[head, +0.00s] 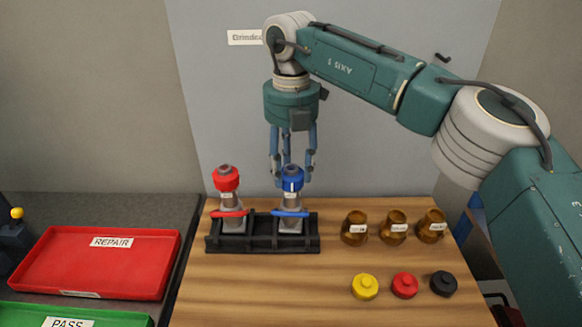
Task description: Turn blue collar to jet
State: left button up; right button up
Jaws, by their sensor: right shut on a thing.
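The blue collar (292,172) is on top of a grey pump body (290,226) on the right side of a black rack (263,243). A blue lever (290,213) crosses the front of that pump. My right gripper (293,182) reaches down from above with its blue fingers around the blue collar and is shut on it. The pump stands upright. Which setting the collar points to is too small to tell. A second pump with a red collar (226,178) and red lever (229,213) stands at left in the rack. My left gripper is not in view.
Several brown jars, one of them a middle jar (393,228), stand right of the rack. Yellow (364,286), red (404,285) and black (443,284) caps lie in front. A red REPAIR tray (97,283) and green PASS tray (20,314) are at left. The front-middle table is clear.

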dwell(2.1)
jog(key=o, duration=1.1)
jog(key=shift+o, duration=0.2)
notch_tip(320, 180, up, 12)
jog(key=shift+s, duration=0.15)
